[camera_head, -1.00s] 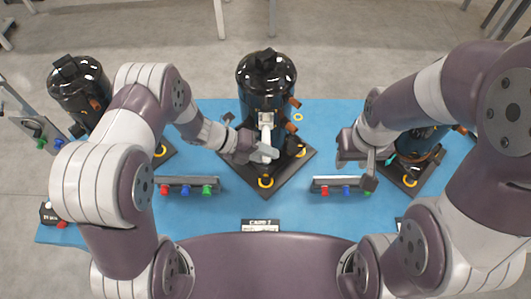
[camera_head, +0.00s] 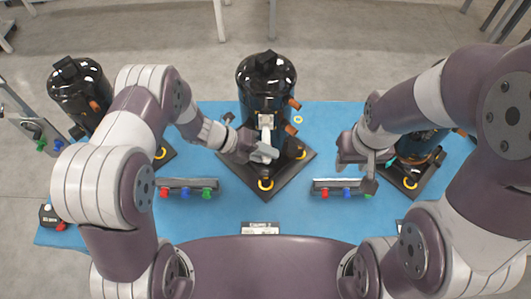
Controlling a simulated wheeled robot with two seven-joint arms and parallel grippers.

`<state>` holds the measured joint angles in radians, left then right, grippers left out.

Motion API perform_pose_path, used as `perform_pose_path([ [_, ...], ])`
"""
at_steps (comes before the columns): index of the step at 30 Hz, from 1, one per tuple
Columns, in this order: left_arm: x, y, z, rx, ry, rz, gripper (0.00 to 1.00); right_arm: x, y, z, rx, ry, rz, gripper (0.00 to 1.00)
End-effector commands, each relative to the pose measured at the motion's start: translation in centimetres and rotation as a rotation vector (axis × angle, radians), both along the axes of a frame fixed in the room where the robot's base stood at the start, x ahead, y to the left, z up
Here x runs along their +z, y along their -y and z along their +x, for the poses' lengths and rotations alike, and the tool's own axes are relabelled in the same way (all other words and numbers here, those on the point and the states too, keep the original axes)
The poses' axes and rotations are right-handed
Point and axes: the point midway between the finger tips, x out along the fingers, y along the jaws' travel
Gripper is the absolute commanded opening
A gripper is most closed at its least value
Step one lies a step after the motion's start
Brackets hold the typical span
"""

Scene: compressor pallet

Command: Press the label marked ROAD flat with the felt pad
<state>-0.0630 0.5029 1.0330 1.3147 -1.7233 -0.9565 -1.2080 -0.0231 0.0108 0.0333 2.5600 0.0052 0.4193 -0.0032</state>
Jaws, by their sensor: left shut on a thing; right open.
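The middle black compressor (camera_head: 266,75) stands upright on a dark square base (camera_head: 264,184). A pale upright piece shows low on its front; whether this is the label is unclear, and no ROAD lettering can be read. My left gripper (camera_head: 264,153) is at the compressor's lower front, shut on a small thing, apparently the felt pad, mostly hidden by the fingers. I cannot tell whether it touches the compressor. My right gripper (camera_head: 370,172) is open and empty, above the right part of the blue mat, beside the right compressor (camera_head: 419,143).
The left compressor (camera_head: 80,88) stands at the mat's left. Racks with red, blue and green pieces, a left one (camera_head: 187,184) and a right one (camera_head: 342,183), flank the middle base. A small card (camera_head: 260,228) is at the front. The blue mat (camera_head: 225,215) is bare between them.

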Motion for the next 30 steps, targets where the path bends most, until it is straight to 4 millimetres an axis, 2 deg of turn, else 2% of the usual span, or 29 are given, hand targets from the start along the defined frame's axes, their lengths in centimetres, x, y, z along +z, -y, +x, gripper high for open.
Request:
perform_pose_path([
  [5, 0.3, 0.0, -0.2, 0.003, 0.006, -0.001, 0.0, 0.2, 0.0, 0.0, 0.0, 0.0, 0.0, 0.43],
  [12, 0.2, 0.0, -2.8, 0.001, 0.003, -0.001, 0.0, 0.8, 0.0, 0.0, 0.0, 0.0, 0.0, 0.43],
  [15, 0.2, 0.0, -3.3, 0.002, 0.004, -0.001, 0.0, 0.8, 0.0, 0.0, 0.0, 0.0, 0.0, 0.43],
  [25, 0.0, 0.0, -3.3, 0.001, 0.004, -0.001, 0.0, 0.7, 0.0, 0.0, 0.0, 0.0, 0.0, 0.43],
  [30, -0.7, 0.0, -2.6, 0.0, 0.005, -0.001, 0.0, -0.2, 0.0, 0.0, 0.0, 0.0, 0.0, 0.43],
])
